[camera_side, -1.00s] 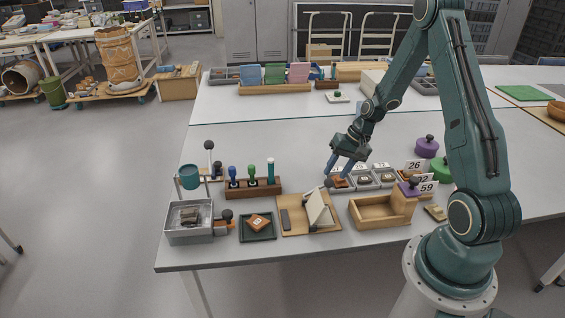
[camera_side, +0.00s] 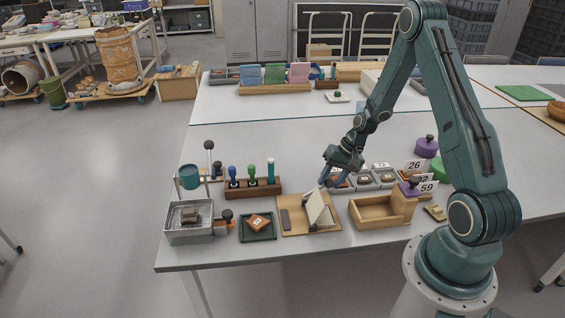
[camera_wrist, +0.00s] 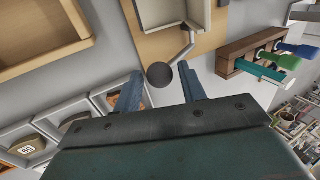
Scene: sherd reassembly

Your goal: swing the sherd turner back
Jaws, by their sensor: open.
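The sherd turner (camera_side: 319,209) stands on a wooden base at the front middle of the table, with its pale plate tilted up. In the wrist view, part of its pale tray (camera_wrist: 172,12) shows at the top, with a bent metal arm ending in a dark round knob (camera_wrist: 160,75). My gripper (camera_side: 325,186) is low behind the turner in the side view. In the wrist view, my gripper (camera_wrist: 163,82) is open, with the knob between its two blue fingertips in the picture. I cannot tell whether either finger touches the knob. In the side view my gripper largely hides the knob.
An open wooden box (camera_side: 370,213) lies to the right and a dark tray with a sherd (camera_side: 258,225) to the left. A rack of coloured tools (camera_side: 252,188) stands behind left. Small grey trays (camera_side: 364,181) sit close right of my gripper.

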